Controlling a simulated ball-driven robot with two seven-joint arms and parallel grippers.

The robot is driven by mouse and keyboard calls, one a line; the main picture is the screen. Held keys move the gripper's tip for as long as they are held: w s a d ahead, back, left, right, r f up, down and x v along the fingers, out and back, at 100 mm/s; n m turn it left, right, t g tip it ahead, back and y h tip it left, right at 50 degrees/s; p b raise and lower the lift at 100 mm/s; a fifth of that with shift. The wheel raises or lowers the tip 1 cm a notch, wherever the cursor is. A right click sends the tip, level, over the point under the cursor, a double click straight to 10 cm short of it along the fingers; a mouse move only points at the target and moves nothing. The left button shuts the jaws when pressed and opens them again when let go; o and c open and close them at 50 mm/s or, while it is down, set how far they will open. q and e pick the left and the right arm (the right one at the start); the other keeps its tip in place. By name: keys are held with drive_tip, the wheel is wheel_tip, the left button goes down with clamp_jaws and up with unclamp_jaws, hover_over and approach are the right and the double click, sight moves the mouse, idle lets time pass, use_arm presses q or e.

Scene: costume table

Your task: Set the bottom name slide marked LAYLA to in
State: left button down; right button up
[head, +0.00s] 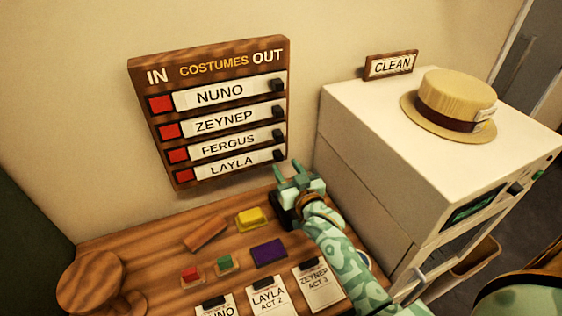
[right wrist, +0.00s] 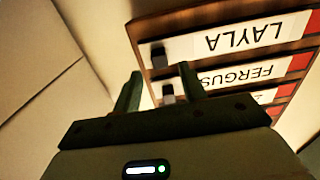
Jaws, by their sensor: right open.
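The wooden name board (head: 210,48) hangs on the wall, with IN at its left and OUT at its right. The LAYLA slide (head: 228,166) is the bottom row. Its dark knob (head: 279,155) is at the OUT end, and a red square shows at the IN end. In the right wrist view the LAYLA slide (right wrist: 257,36) appears upside down, its knob (right wrist: 158,55) just past the gap between my fingertips. My right gripper (head: 291,172) is open and empty, just below and right of that knob; it also shows in the right wrist view (right wrist: 159,76). I see no contact.
NUNO (head: 220,93), ZEYNEP (head: 223,121) and FERGUS (head: 228,144) slides sit above, knobs also at OUT. A white cabinet (head: 365,150) with a straw hat (head: 450,98) stands close right of my gripper. The wooden table (head: 150,245) below holds small blocks and name cards.

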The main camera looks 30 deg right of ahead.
sight(280, 159)
drive_tip(key=w, duration=0.4)
drive_tip(key=shift+d, duration=0.1)
